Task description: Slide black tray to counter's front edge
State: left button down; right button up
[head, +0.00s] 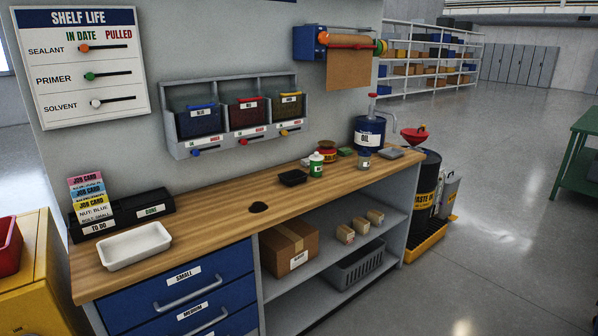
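A small black tray (292,178) sits on the wooden counter (212,217), around the middle of its length and nearer the back than the front edge. A green and white bottle (316,166) stands just to its right, close to it. Neither of my grippers shows in the head view.
A white tray (134,247) lies at the counter's left end, before black card holders (152,206). An oil can (369,133) and small items stand at the right end. Bare wood lies between the black tray and the front edge.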

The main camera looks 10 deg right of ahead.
aim_at(297, 177)
jog(key=i+l+z, duration=0.15)
jog(key=i+z, duration=1.05)
jog(key=i+l+u, duration=0.3)
jog(key=i, duration=0.25)
jog(key=i+l+u, duration=0.3)
jog(key=i+l, duration=0.2)
